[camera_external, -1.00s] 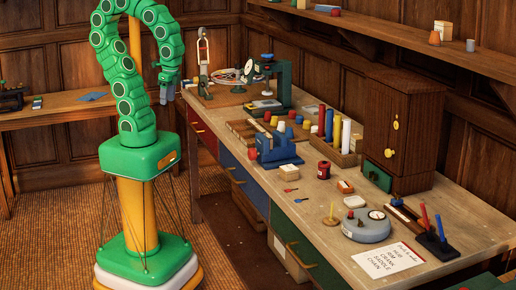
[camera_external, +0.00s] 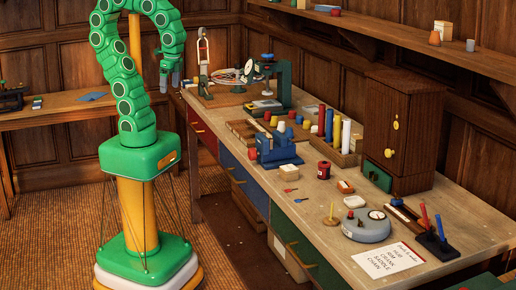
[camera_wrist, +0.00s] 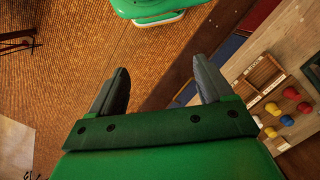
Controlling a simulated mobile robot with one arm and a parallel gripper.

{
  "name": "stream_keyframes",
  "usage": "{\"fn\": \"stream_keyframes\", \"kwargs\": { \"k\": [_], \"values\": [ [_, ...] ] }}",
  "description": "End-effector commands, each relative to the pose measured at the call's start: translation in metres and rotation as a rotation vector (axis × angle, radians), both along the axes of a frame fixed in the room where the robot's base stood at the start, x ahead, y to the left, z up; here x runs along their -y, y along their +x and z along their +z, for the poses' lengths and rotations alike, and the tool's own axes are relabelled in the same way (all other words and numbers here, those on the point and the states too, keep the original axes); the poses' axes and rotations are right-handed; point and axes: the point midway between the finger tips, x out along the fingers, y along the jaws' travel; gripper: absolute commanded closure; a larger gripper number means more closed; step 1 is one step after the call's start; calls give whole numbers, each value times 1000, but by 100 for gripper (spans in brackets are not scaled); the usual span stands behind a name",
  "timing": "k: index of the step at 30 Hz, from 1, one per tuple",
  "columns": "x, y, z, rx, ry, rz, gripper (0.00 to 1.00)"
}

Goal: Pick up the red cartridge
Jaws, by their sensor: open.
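I cannot tell for sure which thing is the red cartridge. Small red, yellow and blue pieces stand grouped on the long workbench; a red piece (camera_wrist: 291,92) shows at the right of the wrist view, with a second red one (camera_wrist: 304,107) beside it. My gripper (camera_external: 170,79) hangs in the air left of the bench's far end. In the wrist view my gripper (camera_wrist: 160,86) has its fingers wide apart, with nothing between them but floor.
The workbench (camera_external: 315,205) is crowded: a blue device (camera_external: 277,151), a dark green stand (camera_external: 284,82), tall coloured tubes (camera_external: 337,132) and a wooden cabinet (camera_external: 403,135). A grey round gauge (camera_external: 366,229) lies nearer. A shelf overhangs the back.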

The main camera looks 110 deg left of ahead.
Motion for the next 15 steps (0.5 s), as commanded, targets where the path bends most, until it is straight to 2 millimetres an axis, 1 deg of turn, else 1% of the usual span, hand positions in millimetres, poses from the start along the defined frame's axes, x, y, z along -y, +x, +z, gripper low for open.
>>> {"fn": "stream_keyframes", "kwargs": {
  "k": [8,11,15],
  "values": [
    [-21,38,7,10,74,-90,20],
    [-31,57,11,12,112,-137,20],
    [-48,92,19,17,182,-229,20]
  ]
}}
